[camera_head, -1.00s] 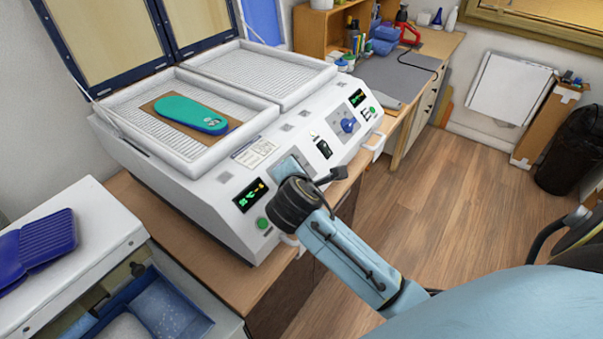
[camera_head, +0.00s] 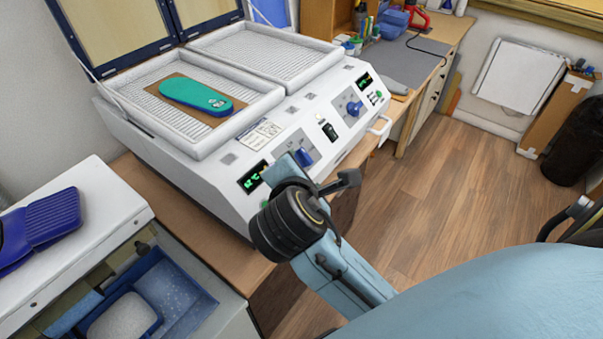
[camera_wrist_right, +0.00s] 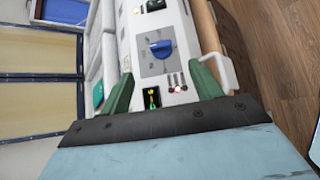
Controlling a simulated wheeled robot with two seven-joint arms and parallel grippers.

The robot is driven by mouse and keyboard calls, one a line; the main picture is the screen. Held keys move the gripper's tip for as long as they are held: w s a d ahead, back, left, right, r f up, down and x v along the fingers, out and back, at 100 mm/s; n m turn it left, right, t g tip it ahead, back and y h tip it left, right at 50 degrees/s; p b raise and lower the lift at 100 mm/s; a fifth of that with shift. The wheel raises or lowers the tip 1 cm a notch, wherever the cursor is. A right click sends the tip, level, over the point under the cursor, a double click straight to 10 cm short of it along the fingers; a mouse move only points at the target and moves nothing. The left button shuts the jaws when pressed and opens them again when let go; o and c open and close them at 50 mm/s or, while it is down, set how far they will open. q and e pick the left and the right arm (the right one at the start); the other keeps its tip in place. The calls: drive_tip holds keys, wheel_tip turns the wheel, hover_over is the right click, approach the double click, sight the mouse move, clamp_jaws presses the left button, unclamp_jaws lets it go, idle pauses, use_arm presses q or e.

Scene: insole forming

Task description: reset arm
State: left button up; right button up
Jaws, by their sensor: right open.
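The white forming machine (camera_head: 215,172) stands on the wooden bench with its two-part lid raised. A teal insole (camera_head: 195,95) with a blue underside lies on a brown board (camera_head: 180,79) in the left mesh tray. My right arm comes in from the lower right. Its gripper (camera_head: 280,172) is in front of the machine's panel, its fingers mostly hidden by the wrist. In the right wrist view my right gripper (camera_wrist_right: 161,72) has its green fingers apart and empty. A blue knob (camera_wrist_right: 162,49) shows beyond them, and looks apart from them. My left gripper is out of view.
A white cabinet (camera_head: 90,225) with a dark blue ribbed item (camera_head: 45,222) is at the left, above an open blue bin (camera_head: 185,295). A bench with a grey mat (camera_head: 405,62) is behind.

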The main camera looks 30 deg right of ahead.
drive_tip(key=shift+s+a+r, duration=0.2)
drive_tip(key=shift+s, duration=0.1)
drive_tip(key=shift+f, duration=0.1)
